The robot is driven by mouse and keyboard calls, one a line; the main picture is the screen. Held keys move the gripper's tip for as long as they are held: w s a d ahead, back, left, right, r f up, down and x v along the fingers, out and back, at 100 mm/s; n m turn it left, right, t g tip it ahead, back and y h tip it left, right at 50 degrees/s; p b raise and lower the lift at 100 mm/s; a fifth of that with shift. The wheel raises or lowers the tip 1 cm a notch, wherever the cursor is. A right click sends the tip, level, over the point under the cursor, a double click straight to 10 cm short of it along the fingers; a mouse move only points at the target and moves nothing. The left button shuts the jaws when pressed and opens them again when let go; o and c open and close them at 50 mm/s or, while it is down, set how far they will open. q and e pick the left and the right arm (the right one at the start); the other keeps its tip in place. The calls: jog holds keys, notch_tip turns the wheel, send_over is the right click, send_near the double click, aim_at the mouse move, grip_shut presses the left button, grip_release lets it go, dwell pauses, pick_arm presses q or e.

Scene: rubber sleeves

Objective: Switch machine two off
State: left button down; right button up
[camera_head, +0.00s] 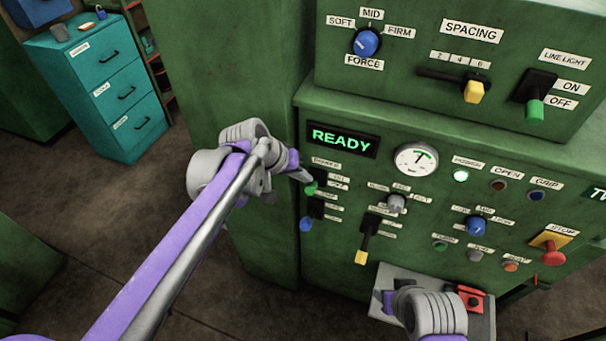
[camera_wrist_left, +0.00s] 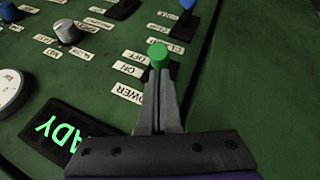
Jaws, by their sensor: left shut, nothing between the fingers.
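The green machine's front panel (camera_head: 285,236) has a lit READY display (camera_head: 342,140) and a sign cut off at the right edge that begins "TW". A green-tipped lever (camera_head: 310,187) sits beside the POWER, ON and OFF labels. In the left wrist view its green tip (camera_wrist_left: 158,53) shows near the OFF label, just past my fingertips. My left gripper (camera_head: 302,176) is shut and empty at this lever; whether it touches it is unclear. It also shows in the left wrist view (camera_wrist_left: 160,80). My right gripper (camera_head: 388,301) is low at the bottom, its fingers mostly hidden.
A blue-tipped lever (camera_head: 306,224) and a yellow-tipped lever (camera_head: 361,256) are close below. A red stop button (camera_head: 551,256) is at the right. The upper panel has another green-tipped lever (camera_head: 534,110) for LINE LIGHT. A teal drawer cabinet (camera_head: 95,90) stands at the back left.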

pick_arm(q)
jog(key=shift+s+a+f+t+b, duration=0.1)
jog(key=shift+s+f+t+b, duration=0.25)
jog(key=shift+t, duration=0.25)
jog(key=f+t, duration=0.1)
jog(key=s+f+h+b, duration=0.1)
jog(key=f+t, duration=0.1)
jog(key=shift+s+a+m+t+h+b, duration=0.3)
jog(key=shift+m, duration=0.1)
jog(key=shift+r, duration=0.1)
jog(key=shift+r+p, duration=0.7)
jog(key=shift+r, duration=0.05)
